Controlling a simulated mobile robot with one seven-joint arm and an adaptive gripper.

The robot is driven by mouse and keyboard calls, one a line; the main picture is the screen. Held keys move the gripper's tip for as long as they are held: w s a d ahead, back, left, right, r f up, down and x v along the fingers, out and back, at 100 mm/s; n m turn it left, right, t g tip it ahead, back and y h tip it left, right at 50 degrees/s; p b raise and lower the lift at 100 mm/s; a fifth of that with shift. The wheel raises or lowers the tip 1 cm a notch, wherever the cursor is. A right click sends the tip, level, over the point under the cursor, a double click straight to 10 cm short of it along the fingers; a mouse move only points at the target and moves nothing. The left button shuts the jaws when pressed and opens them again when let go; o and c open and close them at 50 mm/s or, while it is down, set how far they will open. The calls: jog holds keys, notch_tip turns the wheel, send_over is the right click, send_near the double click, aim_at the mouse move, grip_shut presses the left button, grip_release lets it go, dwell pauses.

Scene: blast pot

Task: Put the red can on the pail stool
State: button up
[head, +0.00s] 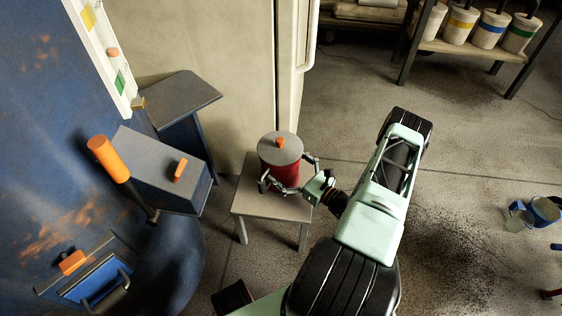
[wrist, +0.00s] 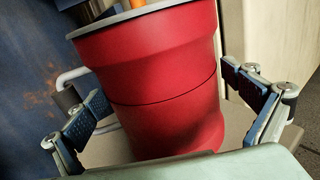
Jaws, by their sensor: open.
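The red can (head: 287,174) has a grey lid with an orange knob and stands upright on a small grey-beige stool (head: 243,205). No other full stool shows, and I cannot tell from a marking whether this is the pail stool. My gripper (head: 289,172) reaches in from the right at the can's level, with one finger on each side of it. In the wrist view, the can (wrist: 160,85) fills the middle between the spread fingers, and gaps show beside both fingers. The can's lower edge is partly hidden by my gripper's body.
A blue tank (head: 45,150) with grey shelves and orange handles stands at the left. A beige cabinet (head: 215,80) rises behind the stool. A rack with several white pails (head: 487,30) is at the back right. Floor between is open.

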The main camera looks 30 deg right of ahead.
jog(key=p+v, duration=0.2)
jog(key=v, duration=0.8)
